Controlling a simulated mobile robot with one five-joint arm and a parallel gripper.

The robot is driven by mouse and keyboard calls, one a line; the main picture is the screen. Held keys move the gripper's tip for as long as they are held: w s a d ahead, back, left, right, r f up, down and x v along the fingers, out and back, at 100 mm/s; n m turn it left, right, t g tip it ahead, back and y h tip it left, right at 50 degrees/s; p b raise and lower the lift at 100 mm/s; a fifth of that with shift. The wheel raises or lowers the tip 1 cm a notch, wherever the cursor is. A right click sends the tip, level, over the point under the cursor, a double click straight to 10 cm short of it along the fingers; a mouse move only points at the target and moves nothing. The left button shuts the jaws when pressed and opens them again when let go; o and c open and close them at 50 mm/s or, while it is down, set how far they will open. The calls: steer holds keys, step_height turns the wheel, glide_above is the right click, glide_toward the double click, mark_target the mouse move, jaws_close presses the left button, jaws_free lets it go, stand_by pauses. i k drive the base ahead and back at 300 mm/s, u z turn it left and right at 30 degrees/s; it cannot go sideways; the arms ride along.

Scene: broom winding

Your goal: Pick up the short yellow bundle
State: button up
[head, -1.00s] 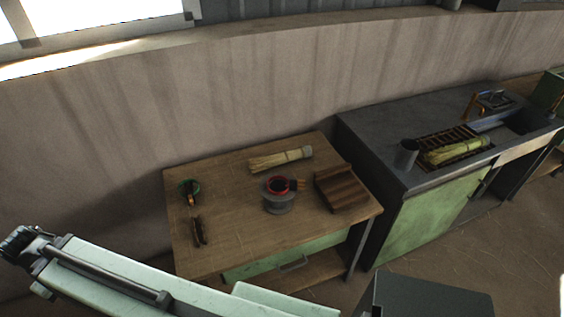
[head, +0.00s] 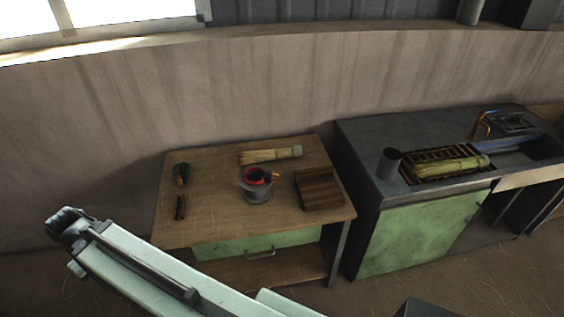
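A short pale yellow straw bundle (head: 270,155) lies on its side along the back of the wooden table (head: 225,222). Its loose straw end points left and its bound, paler end points right. A second, greener yellow bundle (head: 450,167) lies on the dark rack (head: 412,168) beside the sink on the right-hand counter. My pale green arm crosses the lower left of the view, well apart from both bundles. The dark end of that arm link looks like a joint, and I see no gripper fingers.
The table also holds a grey pot with a red rim (head: 258,188), a brown wooden block (head: 319,188), a green-and-orange tool (head: 182,174) and a small dark tool (head: 180,207). A grey cup (head: 390,163) stands on the counter (head: 365,140). The wall is close behind.

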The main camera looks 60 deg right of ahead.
mark_target(249, 157)
steer(key=z, duration=0.15)
steer(key=i, duration=0.9)
steer(key=u, duration=0.05)
